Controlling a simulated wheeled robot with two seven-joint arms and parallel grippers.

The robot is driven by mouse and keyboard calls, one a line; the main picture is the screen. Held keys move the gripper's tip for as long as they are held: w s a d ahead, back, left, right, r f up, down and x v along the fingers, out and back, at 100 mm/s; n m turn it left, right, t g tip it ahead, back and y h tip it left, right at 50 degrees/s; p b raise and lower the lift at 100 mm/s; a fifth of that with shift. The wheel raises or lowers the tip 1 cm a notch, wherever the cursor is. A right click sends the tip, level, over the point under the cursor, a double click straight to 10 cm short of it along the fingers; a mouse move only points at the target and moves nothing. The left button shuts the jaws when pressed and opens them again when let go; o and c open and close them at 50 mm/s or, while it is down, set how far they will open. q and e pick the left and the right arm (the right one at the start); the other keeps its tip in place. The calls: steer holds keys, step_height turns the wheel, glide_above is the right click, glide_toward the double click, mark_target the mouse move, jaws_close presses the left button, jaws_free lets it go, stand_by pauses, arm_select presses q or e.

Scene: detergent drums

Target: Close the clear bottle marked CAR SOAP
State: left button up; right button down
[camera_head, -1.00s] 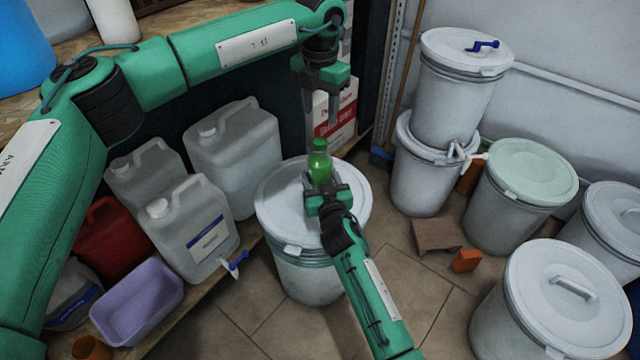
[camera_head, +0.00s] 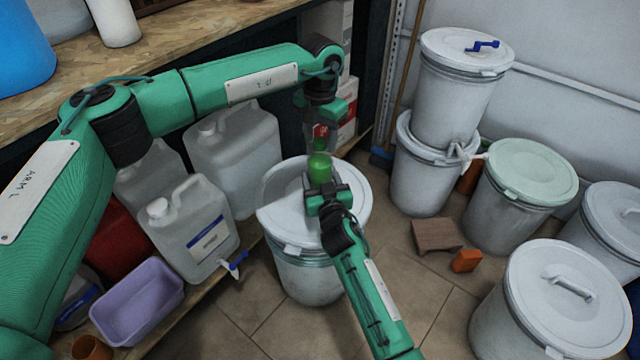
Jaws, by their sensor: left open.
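A small green bottle (camera_head: 319,168) stands upright above the lid of the middle white drum. It looks green and see-through; I cannot read any mark on it, and its top is too small to tell whether a cap is on. My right gripper (camera_head: 322,190) is shut around the bottle's lower part, which its fingers hide. My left gripper (camera_head: 321,133) points down from above, directly over the bottle's top, with its fingers apart. I cannot tell whether the fingertips touch the bottle.
The middle drum (camera_head: 280,213) is under the bottle. Several pale jugs (camera_head: 185,228) and a lilac tub (camera_head: 137,300) stand on the left shelf. Stacked drums (camera_head: 455,90) and more drums (camera_head: 565,300) stand at right. A brown block (camera_head: 437,236) lies on the floor.

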arm_select(q)
steer(key=c, duration=1)
steer(key=shift+c, duration=0.2)
steer(key=o, duration=1.2)
steer(key=shift+c, duration=0.2)
steer(key=shift+r, duration=0.1)
step_height(320, 180, up, 12)
arm_select(e)
steer(key=shift+c, duration=1.8)
jaws_free()
